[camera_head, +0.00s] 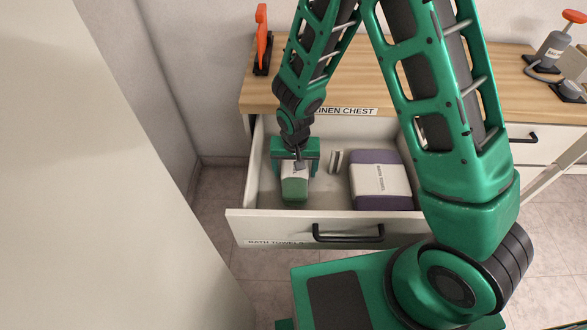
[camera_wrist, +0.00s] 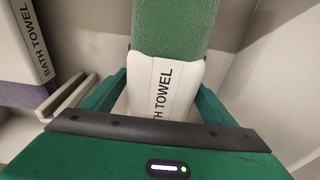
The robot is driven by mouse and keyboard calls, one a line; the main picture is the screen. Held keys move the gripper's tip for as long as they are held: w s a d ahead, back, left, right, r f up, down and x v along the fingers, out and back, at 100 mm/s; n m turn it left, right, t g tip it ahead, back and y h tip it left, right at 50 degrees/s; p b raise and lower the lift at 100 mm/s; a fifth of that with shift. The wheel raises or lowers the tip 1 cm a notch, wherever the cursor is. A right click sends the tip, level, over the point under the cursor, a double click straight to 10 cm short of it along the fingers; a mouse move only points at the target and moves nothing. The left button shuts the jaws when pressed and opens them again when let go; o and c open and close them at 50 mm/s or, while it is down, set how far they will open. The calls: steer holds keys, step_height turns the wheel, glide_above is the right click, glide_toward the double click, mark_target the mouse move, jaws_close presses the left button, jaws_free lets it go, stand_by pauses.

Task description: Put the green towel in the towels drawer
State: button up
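The green towel (camera_head: 295,189) is rolled or folded with a white band and is inside the open drawer (camera_head: 290,226), toward its left side. The drawer front reads "BATH TOWELS". In the wrist view the green towel (camera_wrist: 175,25) runs away from me, its band reading "TOWEL". My gripper (camera_head: 295,162) reaches down into the drawer over the towel's back end. Its fingers (camera_wrist: 165,100) lie close against both sides of the band, with no clear gap, so it looks shut on the towel. The towel's underside is hidden.
A purple towel (camera_head: 380,181) with a white band lies in the drawer to the right, apart from the green one. A small grey-white piece (camera_head: 336,160) stands between them. The wooden top (camera_head: 345,95) overhangs behind. A pale panel (camera_head: 90,200) fills the left.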

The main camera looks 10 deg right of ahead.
steer(key=shift+r, duration=0.1)
steer(key=r, duration=0.4)
steer(key=s+r, duration=0.1)
steer(key=r, duration=0.7)
steer(key=shift+s+a, duration=0.15)
steer(key=shift+s, duration=0.2)
steer(key=s+d+r+m, duration=0.1)
steer(key=s+d+r, duration=0.1)
steer(key=d+r, duration=0.35)
steer(key=s+d+r, duration=0.2)
steer(key=d, duration=0.7)
steer(key=s+d+r+m, duration=0.1)
steer(key=s+d+r, duration=0.15)
steer(key=d, duration=0.45)
steer(key=s+d+r+m, duration=0.1)
steer(key=s+d+r, duration=0.2)
steer(key=s, duration=0.5)
steer(key=s+d+r+m+g, duration=0.1)
steer(key=s+d+r, duration=0.2)
steer(key=s+d, duration=0.3)
steer(key=s, duration=0.3)
steer(key=shift+s+d+r+g+y, duration=0.15)
steer(key=shift+r+g+y, duration=0.15)
